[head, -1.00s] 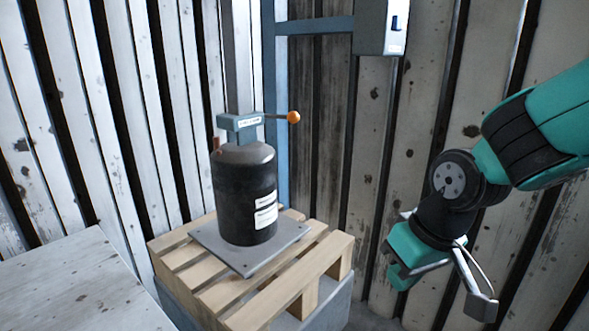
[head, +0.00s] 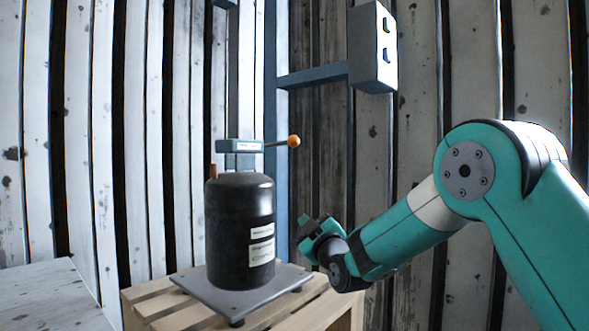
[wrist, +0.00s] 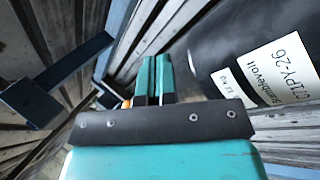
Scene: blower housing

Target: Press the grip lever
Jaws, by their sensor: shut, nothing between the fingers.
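The lever (head: 278,143) is a thin dark rod with an orange ball knob (head: 294,141). It sticks out to the right of a blue-grey head block (head: 240,146) on top of a black cylinder (head: 240,230). My gripper (head: 313,228) is to the right of the cylinder, below the knob and apart from the lever. In the wrist view its two teal fingers (wrist: 155,78) are together with nothing between them. A small orange patch (wrist: 127,103), probably the knob, shows just left of the fingers, partly hidden.
The cylinder stands on a grey plate (head: 205,290) on a wooden pallet (head: 150,300). A blue-grey post (head: 270,100) rises behind it, with a crossbar (head: 312,75) and a switch box (head: 373,48). A pale tabletop (head: 50,297) is at the lower left.

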